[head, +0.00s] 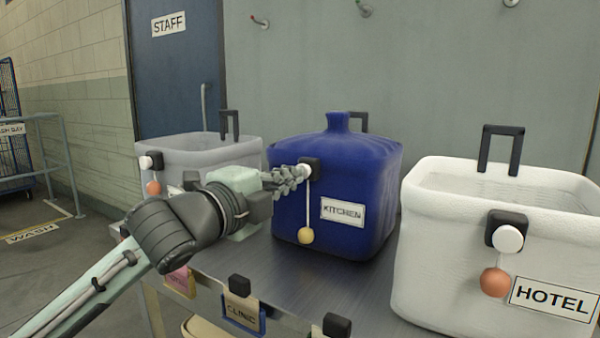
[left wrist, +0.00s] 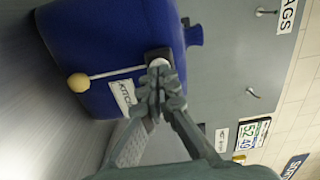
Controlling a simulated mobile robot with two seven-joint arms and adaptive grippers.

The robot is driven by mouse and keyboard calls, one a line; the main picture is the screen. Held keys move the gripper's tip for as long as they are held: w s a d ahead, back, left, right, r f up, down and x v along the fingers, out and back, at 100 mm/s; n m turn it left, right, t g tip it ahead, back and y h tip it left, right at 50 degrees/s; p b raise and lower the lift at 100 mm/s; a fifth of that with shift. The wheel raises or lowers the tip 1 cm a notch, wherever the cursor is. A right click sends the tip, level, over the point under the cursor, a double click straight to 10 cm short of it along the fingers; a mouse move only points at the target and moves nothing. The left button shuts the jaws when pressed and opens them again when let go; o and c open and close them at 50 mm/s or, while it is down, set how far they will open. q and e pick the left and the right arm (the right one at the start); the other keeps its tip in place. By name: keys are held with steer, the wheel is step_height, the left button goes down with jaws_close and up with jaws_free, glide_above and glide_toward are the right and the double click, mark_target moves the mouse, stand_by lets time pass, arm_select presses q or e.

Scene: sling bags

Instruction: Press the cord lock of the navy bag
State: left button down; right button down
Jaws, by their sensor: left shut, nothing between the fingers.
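The navy bag (head: 345,180), with a KITCHEN label (head: 342,212), stands closed and gathered at the top in the middle of the table. Its cord lock (head: 313,163) is a black block with a white button on the front, and a white cord with a tan ball (head: 305,236) hangs below. My left gripper (head: 298,173) is shut and empty, its fingertips at the white button. In the left wrist view the fingertips (left wrist: 160,70) cover most of the button in front of the black block (left wrist: 158,54). I cannot tell whether the button is pushed in. My right gripper is not in view.
An open grey bag (head: 190,147) stands at the left, partly behind my left arm. An open white bag (head: 480,250) with a HOTEL label stands at the right. A CLINIC tag (head: 241,311) hangs at the table's front edge. Bare table (head: 330,275) lies before the navy bag.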

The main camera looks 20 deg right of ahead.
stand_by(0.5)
arm_select(q)
steer(key=shift+w+d, duration=0.1)
steer(key=shift+p+x, duration=0.4)
steer(key=shift+x, duration=0.5)
stand_by(1.0)
steer(key=p+v, duration=0.1)
steer(key=v, duration=0.6)
steer(key=shift+p, duration=0.3)
steer(key=shift+f, duration=0.1)
stand_by(1.6)
